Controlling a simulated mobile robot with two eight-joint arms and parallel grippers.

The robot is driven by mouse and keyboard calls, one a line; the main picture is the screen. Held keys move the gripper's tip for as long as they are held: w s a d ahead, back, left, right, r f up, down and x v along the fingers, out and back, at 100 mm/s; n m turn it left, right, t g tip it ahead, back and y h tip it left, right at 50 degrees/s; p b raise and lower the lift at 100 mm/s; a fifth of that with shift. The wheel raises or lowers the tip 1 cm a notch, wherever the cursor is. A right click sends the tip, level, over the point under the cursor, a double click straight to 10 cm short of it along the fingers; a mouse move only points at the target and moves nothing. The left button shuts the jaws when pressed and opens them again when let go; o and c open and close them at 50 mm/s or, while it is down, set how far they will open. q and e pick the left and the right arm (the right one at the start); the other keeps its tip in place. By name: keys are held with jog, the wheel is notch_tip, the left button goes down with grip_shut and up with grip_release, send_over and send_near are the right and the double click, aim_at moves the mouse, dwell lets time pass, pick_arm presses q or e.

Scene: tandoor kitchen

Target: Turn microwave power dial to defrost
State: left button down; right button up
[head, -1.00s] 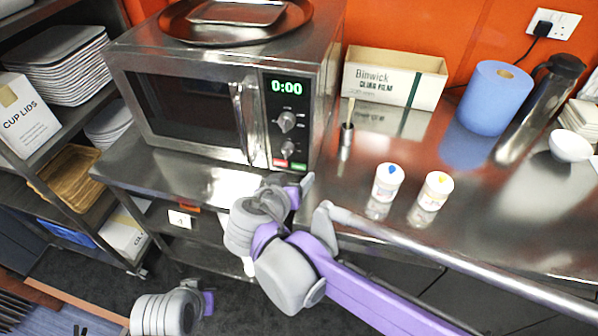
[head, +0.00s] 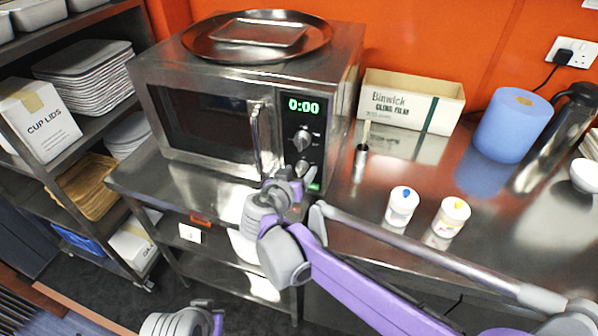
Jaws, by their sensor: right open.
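The steel microwave (head: 215,125) stands on the counter with its door shut and its display lit at 0:00. Its control panel has an upper dial (head: 302,139) and a lower dial (head: 301,168); their markings are too small to read. My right gripper (head: 290,184) is open, just below and in front of the lower dial, and overlaps the panel's bottom edge; contact cannot be told. No object shows in it. Part of my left gripper (head: 214,319) shows at the bottom edge, low and away from the microwave; its fingers are not clear.
A round tray (head: 205,47) lies on top of the microwave. Right of it are a brush (head: 361,163), a cling film box (head: 450,105), two white tubs (head: 402,204) (head: 452,216) and a blue roll (head: 512,125). A shelf rack (head: 110,125) stands at left.

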grip_shut()
dwell(0.4)
